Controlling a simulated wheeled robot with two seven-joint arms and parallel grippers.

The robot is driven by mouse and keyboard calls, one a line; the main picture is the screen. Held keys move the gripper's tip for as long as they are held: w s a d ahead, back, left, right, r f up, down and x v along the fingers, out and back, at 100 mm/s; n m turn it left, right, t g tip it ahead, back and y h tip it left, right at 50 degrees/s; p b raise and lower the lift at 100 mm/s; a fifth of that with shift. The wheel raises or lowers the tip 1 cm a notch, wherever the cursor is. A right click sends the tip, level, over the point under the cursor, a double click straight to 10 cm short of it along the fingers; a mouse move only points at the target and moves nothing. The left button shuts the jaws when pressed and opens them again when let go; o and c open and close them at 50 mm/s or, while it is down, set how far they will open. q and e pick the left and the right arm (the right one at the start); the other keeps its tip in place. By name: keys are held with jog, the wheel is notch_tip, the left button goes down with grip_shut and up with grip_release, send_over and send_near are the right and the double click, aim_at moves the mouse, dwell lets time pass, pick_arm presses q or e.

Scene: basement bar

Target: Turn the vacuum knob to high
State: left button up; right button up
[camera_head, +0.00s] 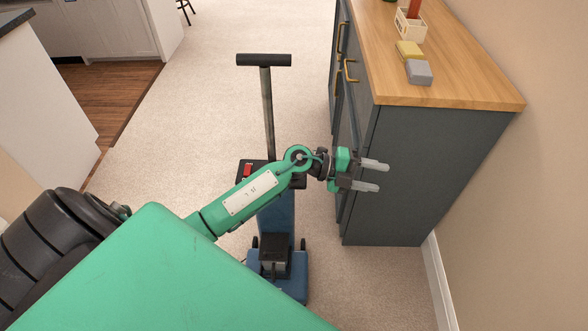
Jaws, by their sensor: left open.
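An upright blue and black vacuum (283,222) stands on the carpet in the middle of the view, with a tall handle (264,61) ending in a black crossbar. A red part (247,170) shows on the black top of its body. I cannot make out the knob; my left arm crosses in front of the vacuum's upper body and hides part of it. My left gripper (374,176) is open and empty, to the right of the vacuum and in front of the dark cabinet's side, fingers pointing right. My right gripper is not in view.
A dark cabinet (400,200) with a wooden top (450,85) stands close on the right. On it are a grey block (419,72), a yellow sponge (409,50) and a small holder (409,25). Open carpet (180,120) lies to the left and behind the vacuum.

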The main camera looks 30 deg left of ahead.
pick_arm(q)
jog(key=a+f+g+y, duration=0.2)
jog(key=a+g+y, duration=0.6)
jog(key=a+y, duration=1.1)
jog(key=a+f+h, duration=0.1)
jog(key=f, duration=0.3)
jog(key=a+f+h, duration=0.2)
jog(key=f, duration=0.1)
jog(key=a+f+h, duration=0.1)
jog(key=f, duration=0.3)
jog(key=shift+w+a+f+h+b, duration=0.25)
jog(key=shift+a+f+h+b, duration=0.05)
jog(key=shift+a+h, duration=0.1)
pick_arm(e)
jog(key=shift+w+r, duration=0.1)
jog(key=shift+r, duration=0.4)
pick_arm(q)
jog(key=c, duration=1)
